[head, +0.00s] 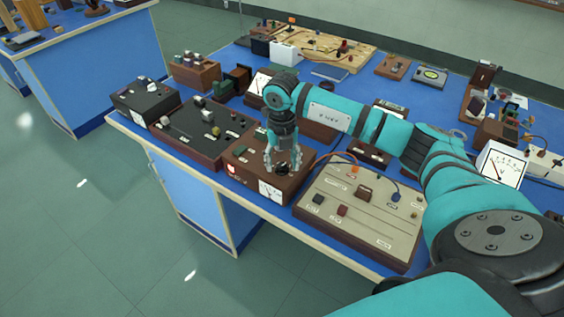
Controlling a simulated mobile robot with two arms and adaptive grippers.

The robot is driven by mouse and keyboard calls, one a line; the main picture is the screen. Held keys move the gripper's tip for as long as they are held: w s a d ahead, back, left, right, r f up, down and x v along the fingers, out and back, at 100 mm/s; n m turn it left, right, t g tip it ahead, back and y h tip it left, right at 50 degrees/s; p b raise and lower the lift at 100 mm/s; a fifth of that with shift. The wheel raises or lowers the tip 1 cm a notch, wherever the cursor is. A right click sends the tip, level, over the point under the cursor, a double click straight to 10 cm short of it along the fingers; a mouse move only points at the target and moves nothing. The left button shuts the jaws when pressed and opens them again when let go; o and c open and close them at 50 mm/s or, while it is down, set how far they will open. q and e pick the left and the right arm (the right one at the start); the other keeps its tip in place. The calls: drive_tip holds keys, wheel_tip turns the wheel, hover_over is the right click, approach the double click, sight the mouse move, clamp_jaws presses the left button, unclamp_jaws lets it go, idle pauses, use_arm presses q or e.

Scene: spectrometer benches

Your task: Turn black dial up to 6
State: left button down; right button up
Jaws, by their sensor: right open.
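A brown box (238,172) with a white meter (270,190) on its front stands near the front edge of the blue bench. A black dial (283,170) sits on top of this box, partly hidden by my gripper. My right gripper (283,166) points down over the dial, with its open fingers on either side of it. I cannot tell whether the fingers touch the dial. The dial's scale and setting are too small to read. My left gripper is not in view.
A beige panel box (347,215) with wires stands right of the meter box. A dark box with knobs (200,128) and a black box (143,99) stand to the left. Several instruments crowd the bench behind. My right arm crosses above the bench.

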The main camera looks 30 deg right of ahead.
sight(281, 166)
wheel_tip(281, 166, up, 11)
drive_tip(key=shift+r, duration=0.15)
idle(0.6)
